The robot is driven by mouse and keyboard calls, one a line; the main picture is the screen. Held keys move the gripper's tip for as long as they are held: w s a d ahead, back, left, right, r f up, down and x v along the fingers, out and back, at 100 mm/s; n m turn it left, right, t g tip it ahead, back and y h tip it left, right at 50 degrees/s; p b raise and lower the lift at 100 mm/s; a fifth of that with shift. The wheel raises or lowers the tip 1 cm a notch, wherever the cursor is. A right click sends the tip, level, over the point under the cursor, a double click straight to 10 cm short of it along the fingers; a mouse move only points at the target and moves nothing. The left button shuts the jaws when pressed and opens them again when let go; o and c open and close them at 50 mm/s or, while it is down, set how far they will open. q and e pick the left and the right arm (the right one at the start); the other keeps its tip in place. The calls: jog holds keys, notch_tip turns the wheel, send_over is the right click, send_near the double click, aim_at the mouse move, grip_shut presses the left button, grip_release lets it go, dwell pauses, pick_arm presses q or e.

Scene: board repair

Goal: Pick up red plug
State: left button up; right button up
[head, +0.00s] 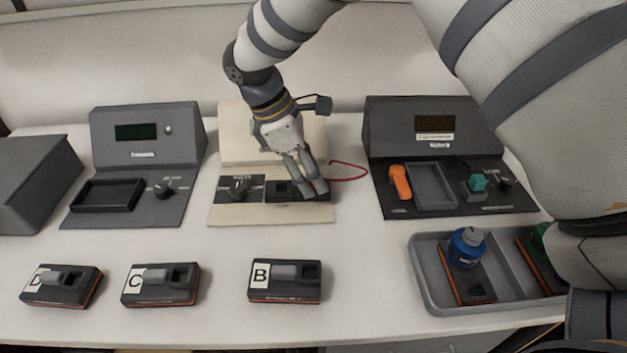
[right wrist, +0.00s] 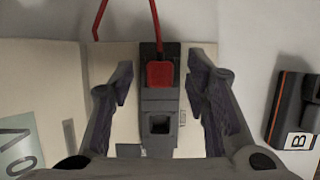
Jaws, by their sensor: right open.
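The red plug (right wrist: 160,74) shows in the right wrist view, seated at one end of a dark module (right wrist: 160,104) with a square socket. A red cable (right wrist: 156,25) runs up from it, and this cable also shows in the head view (head: 349,171). My right gripper (head: 311,191) is over the module on the cream panel (head: 228,213). Its fingers are open, one on each side of the plug and apart from it. In the head view the fingers hide the plug. My left gripper is not in view.
Modules labelled D (head: 60,287), C (head: 160,286) and B (head: 288,282) lie along the table front. Dark consoles stand left (head: 148,130) and right (head: 434,131) of the cream panel. A grey tray (head: 418,268) holds a module with a blue knob-like part (head: 466,248).

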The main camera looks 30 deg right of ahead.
grip_shut()
jog(key=shift+r, duration=0.25)
notch_tip(320, 180, up, 3)
jog(key=shift+f, duration=0.1)
pick_arm(q)
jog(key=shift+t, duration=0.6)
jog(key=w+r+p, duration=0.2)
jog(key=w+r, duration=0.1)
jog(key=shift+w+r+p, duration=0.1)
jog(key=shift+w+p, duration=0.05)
jog(key=shift+p, duration=0.15)
pick_arm(e)
jog(key=s+a+r, duration=0.9)
jog(key=a, duration=0.1)
jog(key=shift+s+a+r, duration=0.2)
jog(key=shift+a+r, duration=0.05)
jog(key=shift+r, duration=0.1)
